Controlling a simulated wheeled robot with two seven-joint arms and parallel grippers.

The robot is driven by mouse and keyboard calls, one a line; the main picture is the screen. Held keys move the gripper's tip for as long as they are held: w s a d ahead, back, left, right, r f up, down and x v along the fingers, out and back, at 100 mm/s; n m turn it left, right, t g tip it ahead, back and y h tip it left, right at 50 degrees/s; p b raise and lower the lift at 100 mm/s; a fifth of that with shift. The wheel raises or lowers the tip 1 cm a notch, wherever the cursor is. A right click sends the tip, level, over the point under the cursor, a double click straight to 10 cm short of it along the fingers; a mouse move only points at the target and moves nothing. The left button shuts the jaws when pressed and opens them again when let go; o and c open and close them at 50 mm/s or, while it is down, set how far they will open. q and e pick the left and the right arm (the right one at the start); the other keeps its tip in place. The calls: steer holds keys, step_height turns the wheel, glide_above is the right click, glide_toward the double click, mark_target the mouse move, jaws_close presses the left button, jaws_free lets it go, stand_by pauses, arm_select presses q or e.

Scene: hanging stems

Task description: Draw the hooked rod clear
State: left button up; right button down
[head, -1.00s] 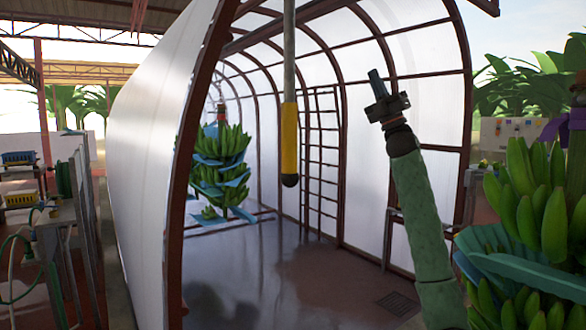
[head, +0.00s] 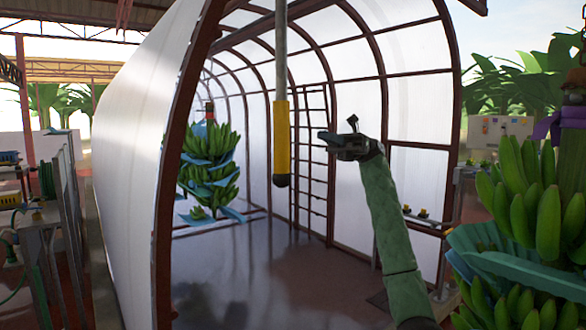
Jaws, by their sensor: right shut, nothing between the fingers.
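A rod with a yellow grip (head: 282,135) and a dark rounded lower tip hangs upright in front of the tunnel opening. Its grey shaft (head: 281,50) runs out of the top of the picture, and no hook shows. My right gripper (head: 324,137) is shut and empty. It points left toward the yellow grip, at about the height of its middle, with a gap between them in the picture. My left gripper is not in view.
A large green banana bunch (head: 530,195) with blue sheets hangs close at the right. Another bunch (head: 212,165) hangs inside the tunnel. A brown arched frame edge (head: 172,160) stands left of the rod. The floor (head: 250,270) below is clear.

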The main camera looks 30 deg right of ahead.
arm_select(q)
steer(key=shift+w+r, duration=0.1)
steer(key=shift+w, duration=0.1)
arm_select(e)
steer(key=s+f+n+g+h, duration=0.2)
steer(key=s+f+n+h, duration=0.1)
steer(key=f, duration=0.2)
steer(key=shift+a+f+h, duration=0.15)
steer(key=shift+f+h, duration=0.05)
steer(key=shift+h, duration=0.2)
